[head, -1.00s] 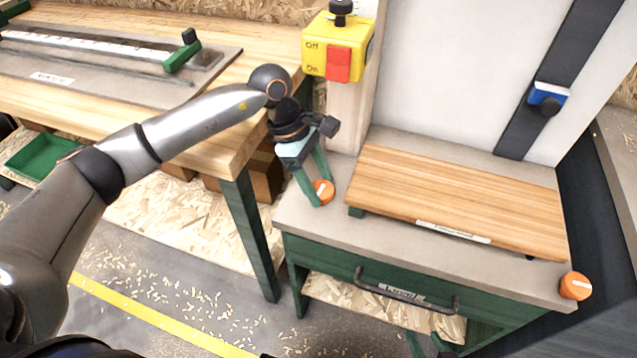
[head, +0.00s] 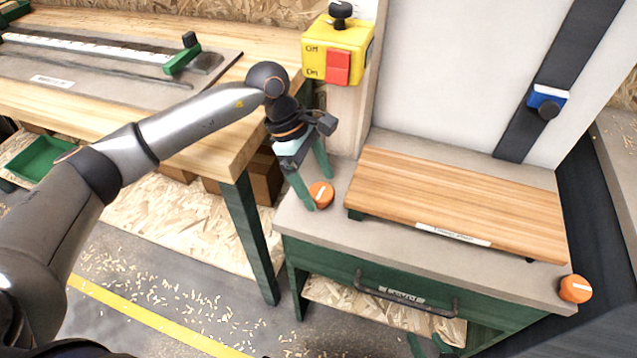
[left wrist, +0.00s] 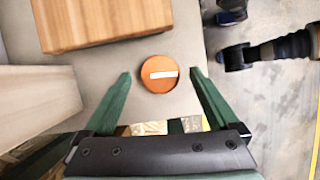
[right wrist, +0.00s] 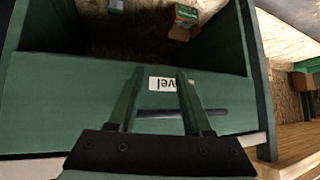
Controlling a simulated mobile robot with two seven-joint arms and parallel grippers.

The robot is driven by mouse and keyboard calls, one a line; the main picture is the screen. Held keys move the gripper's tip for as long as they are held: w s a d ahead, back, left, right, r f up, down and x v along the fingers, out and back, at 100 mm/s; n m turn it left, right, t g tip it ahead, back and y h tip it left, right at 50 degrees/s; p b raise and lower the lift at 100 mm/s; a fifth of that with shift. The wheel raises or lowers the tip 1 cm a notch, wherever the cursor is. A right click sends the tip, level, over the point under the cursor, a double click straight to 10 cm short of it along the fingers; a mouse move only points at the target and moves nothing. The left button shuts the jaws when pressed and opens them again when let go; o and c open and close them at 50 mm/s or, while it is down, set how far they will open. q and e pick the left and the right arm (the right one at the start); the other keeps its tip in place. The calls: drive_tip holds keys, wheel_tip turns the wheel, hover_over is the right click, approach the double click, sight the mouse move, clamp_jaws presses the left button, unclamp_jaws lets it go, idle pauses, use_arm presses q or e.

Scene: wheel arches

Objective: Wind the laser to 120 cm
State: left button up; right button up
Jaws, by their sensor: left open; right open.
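An orange knob (head: 321,194) with a white bar sits at the left front corner of the grey-topped cabinet. It also shows in the left wrist view (left wrist: 160,74). My left gripper (head: 318,192) is open with its fingers on either side of the knob, apart from it. A blue slider block (head: 548,96) with a dark knob sits on the dark vertical rail on the white panel; no height reading can be made out. A second orange knob (head: 575,289) is at the right front corner. My right gripper (right wrist: 158,84) is open in front of the green drawer front.
A raised wooden board (head: 455,200) fills most of the cabinet top. A yellow switch box (head: 337,50) with a red button stands behind my left gripper. The drawer handle (head: 405,297) sticks out at the front. A wooden workbench (head: 225,150) is at the left.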

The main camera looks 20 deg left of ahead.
use_arm(q)
drive_tip(key=v, duration=1.1)
drive_tip(key=shift+r+p, duration=0.3)
drive_tip(key=shift+r, duration=0.05)
drive_tip(key=shift+c, duration=0.4)
